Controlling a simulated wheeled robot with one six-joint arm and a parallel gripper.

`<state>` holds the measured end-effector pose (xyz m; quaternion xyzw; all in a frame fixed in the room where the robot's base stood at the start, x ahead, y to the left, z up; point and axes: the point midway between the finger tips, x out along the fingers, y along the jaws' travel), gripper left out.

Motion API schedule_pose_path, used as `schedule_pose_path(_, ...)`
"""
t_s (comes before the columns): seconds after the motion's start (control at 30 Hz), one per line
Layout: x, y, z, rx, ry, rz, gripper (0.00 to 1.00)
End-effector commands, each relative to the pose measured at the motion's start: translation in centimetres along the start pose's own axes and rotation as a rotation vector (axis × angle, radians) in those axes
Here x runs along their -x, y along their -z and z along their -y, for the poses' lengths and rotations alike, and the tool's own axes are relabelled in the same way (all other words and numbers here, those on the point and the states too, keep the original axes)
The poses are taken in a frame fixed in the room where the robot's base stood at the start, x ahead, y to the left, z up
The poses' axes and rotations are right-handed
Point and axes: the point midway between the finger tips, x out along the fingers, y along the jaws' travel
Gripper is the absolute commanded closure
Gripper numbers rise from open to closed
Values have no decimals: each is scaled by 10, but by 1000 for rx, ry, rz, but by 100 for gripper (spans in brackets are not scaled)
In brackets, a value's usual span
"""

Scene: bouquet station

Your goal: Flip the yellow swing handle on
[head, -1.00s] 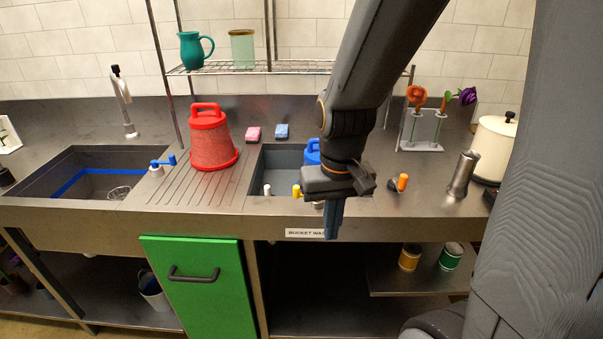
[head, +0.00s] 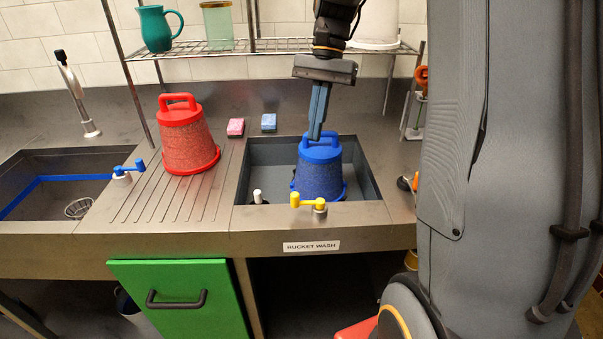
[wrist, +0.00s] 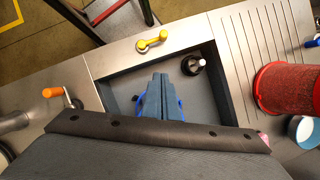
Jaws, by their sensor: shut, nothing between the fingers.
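The yellow swing handle (head: 308,202) sits on the counter's front rim, just in front of the bucket wash basin. Its arm lies sideways, with the upright knob at the left end and the grey pivot at the right. It also shows in the wrist view (wrist: 152,41), beyond the fingertips. My gripper (head: 316,136) points down with its blue-grey fingers shut and empty. In the head view its tips overlap the handle of the blue bucket (head: 319,172); I cannot tell if they touch. In the wrist view the fingers (wrist: 158,78) hide most of the bucket.
The basin (head: 262,160) holds the blue bucket. A red bucket (head: 187,138) stands on the drainboard to the left. A blue swing handle (head: 130,168) is by the left sink, an orange one (wrist: 55,92) on the other side. A wire shelf (head: 215,50) runs behind.

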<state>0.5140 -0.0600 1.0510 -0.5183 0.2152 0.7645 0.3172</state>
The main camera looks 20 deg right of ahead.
Motion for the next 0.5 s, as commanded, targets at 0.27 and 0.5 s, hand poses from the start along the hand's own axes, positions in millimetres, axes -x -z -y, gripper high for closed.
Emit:
schedule_pose_path(0.27, -28, -2, -1, 1, -3, 3, 100)
schedule_pose_path(0.5, -76, -2, -1, 1, -4, 4, 100)
